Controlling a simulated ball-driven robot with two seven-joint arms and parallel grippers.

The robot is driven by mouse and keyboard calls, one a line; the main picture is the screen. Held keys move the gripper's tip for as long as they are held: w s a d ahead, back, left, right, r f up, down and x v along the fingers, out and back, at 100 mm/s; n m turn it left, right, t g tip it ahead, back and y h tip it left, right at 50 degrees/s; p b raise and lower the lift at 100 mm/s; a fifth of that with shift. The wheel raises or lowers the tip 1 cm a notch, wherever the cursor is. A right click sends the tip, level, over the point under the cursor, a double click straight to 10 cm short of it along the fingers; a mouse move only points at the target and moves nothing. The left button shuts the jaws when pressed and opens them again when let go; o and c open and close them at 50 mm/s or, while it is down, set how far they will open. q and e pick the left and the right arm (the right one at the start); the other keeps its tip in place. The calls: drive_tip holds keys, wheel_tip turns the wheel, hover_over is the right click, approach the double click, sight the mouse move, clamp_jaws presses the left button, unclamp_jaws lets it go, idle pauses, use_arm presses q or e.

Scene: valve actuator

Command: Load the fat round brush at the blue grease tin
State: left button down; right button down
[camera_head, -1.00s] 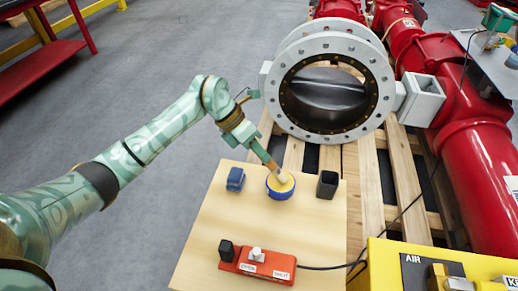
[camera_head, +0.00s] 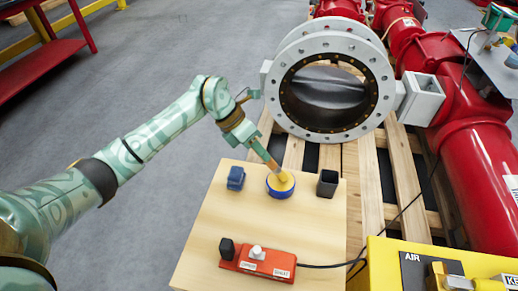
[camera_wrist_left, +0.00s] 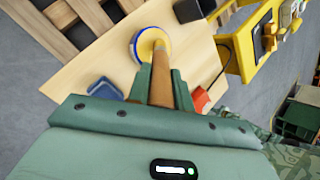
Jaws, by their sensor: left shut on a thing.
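The fat round brush (camera_head: 272,166) has a brown wooden handle and a paler lower end. My left gripper (camera_head: 261,151) is shut on its handle, and the brush slants down to the right. Its lower end is at the blue grease tin (camera_head: 274,194), over the yellow grease inside the rim. In the left wrist view the handle (camera_wrist_left: 161,83) runs out between the two green fingers (camera_wrist_left: 160,88) to the tin (camera_wrist_left: 135,48). The bristle tip is hidden in that view, and I cannot tell how deep it sits. My right gripper is not in view.
On the wooden board (camera_head: 210,215) a blue block-like holder (camera_head: 235,179) stands left of the tin and a black cup (camera_head: 327,184) right of it. An orange switch box (camera_head: 258,262) with a cable lies in front. The grey-flanged valve (camera_head: 330,95) stands behind.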

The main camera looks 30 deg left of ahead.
use_arm(q)
drive_tip(key=shift+f, duration=0.1)
